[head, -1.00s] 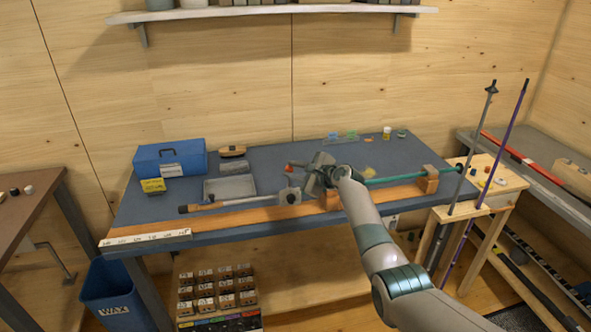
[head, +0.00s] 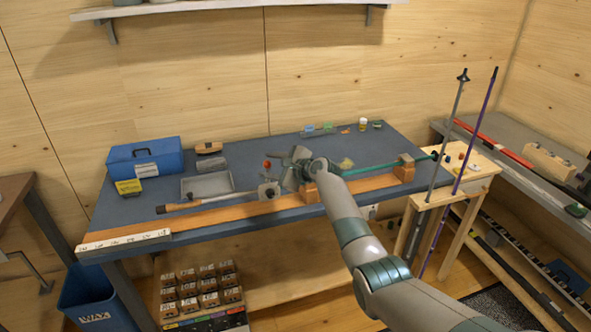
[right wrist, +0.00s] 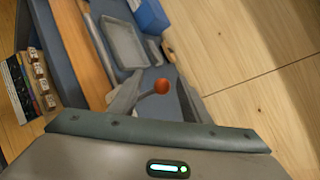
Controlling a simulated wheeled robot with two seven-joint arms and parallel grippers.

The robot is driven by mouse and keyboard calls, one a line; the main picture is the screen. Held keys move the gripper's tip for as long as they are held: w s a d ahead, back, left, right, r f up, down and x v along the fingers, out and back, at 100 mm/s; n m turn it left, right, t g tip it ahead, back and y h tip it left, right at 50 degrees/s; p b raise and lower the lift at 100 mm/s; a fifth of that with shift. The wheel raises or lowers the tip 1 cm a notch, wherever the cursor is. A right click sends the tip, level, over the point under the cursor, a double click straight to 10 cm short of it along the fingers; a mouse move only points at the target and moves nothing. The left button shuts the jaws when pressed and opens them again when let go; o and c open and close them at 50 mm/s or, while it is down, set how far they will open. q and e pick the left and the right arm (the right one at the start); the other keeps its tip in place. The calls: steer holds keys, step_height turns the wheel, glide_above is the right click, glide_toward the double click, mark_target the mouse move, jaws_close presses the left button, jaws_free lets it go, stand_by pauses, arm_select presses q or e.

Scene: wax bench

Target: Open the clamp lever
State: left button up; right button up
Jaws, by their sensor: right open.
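The clamp (head: 268,190) is a grey block on the long wooden rail, with a pole shaft running through it. Its lever ends in a red-orange ball knob (head: 267,165), raised above the clamp. In the right wrist view the red knob (right wrist: 161,87) sits between the two spread fingers, with its short grey stem beside it. My right gripper (head: 288,159) is open and empty, just right of the knob in the head view. I cannot tell whether a finger touches the lever. My left gripper is out of view.
A blue toolbox (head: 145,160), a yellow box (head: 129,187) and a grey tray (head: 207,186) stand on the bench's left. The wooden rail (head: 220,213) runs along the front. A second support (head: 404,169) holds the green shaft at right. Poles (head: 440,150) stand beyond the bench.

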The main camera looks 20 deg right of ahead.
steer(key=b+v, duration=0.2)
steer(key=v, duration=1.4)
steer(key=shift+a+b, duration=0.3)
steer(key=shift+b, duration=0.05)
